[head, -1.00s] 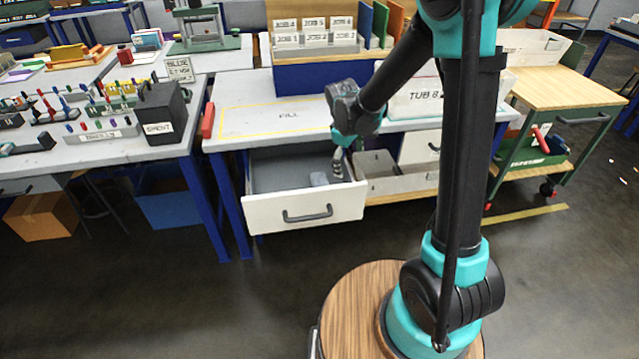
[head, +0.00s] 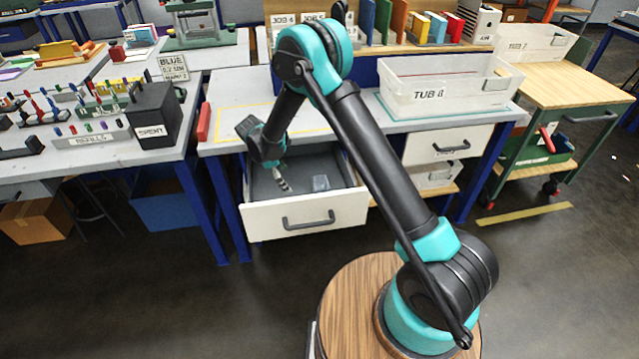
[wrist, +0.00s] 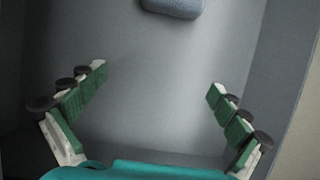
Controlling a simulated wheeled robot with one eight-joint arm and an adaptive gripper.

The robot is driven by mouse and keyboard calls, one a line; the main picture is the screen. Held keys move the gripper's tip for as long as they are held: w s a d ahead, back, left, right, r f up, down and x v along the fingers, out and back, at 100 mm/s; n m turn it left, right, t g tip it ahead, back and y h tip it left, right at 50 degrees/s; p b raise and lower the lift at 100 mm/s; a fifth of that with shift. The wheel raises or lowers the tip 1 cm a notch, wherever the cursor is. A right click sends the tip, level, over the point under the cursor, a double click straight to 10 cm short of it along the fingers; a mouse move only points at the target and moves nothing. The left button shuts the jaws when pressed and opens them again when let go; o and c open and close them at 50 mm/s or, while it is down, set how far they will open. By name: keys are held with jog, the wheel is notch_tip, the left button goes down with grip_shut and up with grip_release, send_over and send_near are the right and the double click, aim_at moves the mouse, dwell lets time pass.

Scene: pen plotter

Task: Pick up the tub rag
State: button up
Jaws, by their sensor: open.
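A small grey-blue folded cloth, which looks like the tub rag (head: 320,183), lies on the floor of the open drawer (head: 305,217). It also shows at the top edge of the wrist view (wrist: 173,7), partly cut off. My gripper (head: 282,182) is over the left part of the drawer, left of the cloth and apart from it. In the wrist view my gripper (wrist: 158,82) is open, with its green-padded fingers spread and only bare drawer floor between them.
The drawer walls (wrist: 275,70) stand close around my fingers. The bench top (head: 230,110) is above the drawer. A clear bin marked TUB 8 (head: 440,98) stands on the bench to the right. A dark box (head: 155,115) stands on the left table.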

send_near(320, 182)
jog(key=x, duration=0.5)
jog(key=shift+d, duration=0.1)
jog(key=x, duration=0.5)
jog(key=shift+f, duration=0.1)
jog(key=c, duration=1.1)
notch_tip(320, 182, up, 28)
jog(key=shift+r, duration=0.1)
